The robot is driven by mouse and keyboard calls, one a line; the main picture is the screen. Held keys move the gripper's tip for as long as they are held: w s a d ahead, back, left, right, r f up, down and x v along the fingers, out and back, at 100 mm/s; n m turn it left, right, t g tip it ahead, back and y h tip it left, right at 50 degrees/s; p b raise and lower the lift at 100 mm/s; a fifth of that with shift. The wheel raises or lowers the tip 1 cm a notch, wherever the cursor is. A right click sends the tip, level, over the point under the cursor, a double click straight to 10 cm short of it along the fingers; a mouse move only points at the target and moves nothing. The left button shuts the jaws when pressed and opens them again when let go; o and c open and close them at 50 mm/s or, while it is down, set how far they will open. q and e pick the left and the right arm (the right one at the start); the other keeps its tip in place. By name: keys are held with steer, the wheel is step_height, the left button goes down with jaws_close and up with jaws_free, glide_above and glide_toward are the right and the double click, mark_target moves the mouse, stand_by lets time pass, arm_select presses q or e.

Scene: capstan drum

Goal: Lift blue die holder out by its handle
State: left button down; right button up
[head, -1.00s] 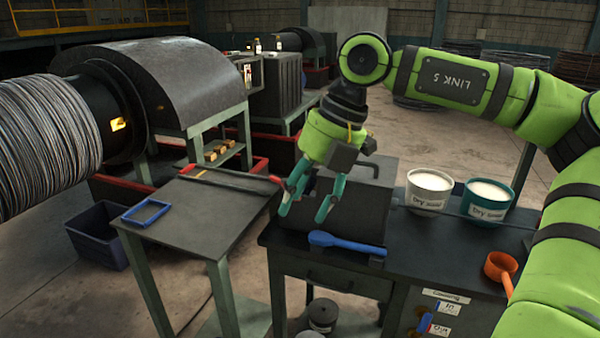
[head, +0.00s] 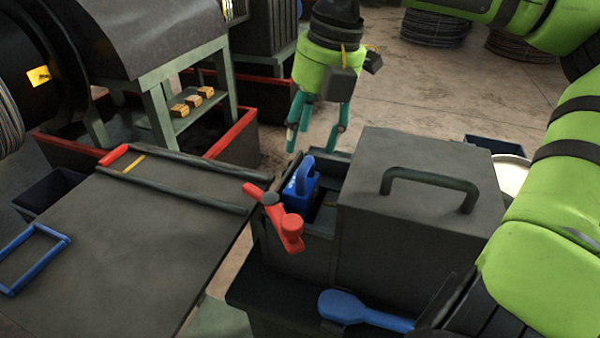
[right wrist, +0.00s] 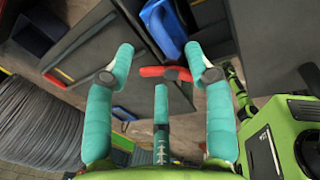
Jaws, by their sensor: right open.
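The blue die holder (head: 300,194) stands in the open left part of a dark metal box, with its looped handle (head: 305,172) upward. Its lower part is hidden inside the box. My right gripper (head: 315,130) is open and empty, pointing down, above and behind the holder in the head view and apart from it. In the right wrist view its teal fingers (right wrist: 160,68) are spread with nothing between them touching. A blue piece at the top of that view (right wrist: 167,30) looks like the holder. My left gripper is not in view.
A red lever (head: 280,218) sticks out at the box's front left. The box's lid (head: 415,170) has a dark handle. A blue spoon-like tool (head: 360,310) lies in front. A side table (head: 120,240) with dark rails and a blue frame (head: 35,258) is at left.

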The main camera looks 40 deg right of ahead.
mark_target(301, 165)
steer(key=shift+w+f, duration=0.1)
steer(key=shift+f, duration=0.1)
steer(key=shift+a+f, duration=0.15)
steer(key=shift+a, duration=0.05)
steer(key=shift+s+a+f+p, duration=0.2)
steer(key=shift+f+p, duration=0.1)
steer(key=shift+f, duration=0.05)
steer(key=shift+s+a+f+p, duration=0.15)
steer(key=shift+a+f+p, duration=0.1)
steer(key=shift+f, duration=0.1)
steer(key=f, duration=0.2)
steer(key=w+f+p, duration=0.1)
steer(key=f, duration=0.1)
steer(key=shift+d, duration=0.1)
steer(key=shift+w+f, duration=0.15)
steer(key=shift+f, duration=0.05)
jaws_close()
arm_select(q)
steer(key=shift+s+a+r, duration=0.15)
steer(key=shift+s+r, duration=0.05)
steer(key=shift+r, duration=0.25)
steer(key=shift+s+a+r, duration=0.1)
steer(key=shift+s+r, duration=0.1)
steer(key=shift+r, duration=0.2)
arm_select(e)
steer(key=shift+r, duration=0.1)
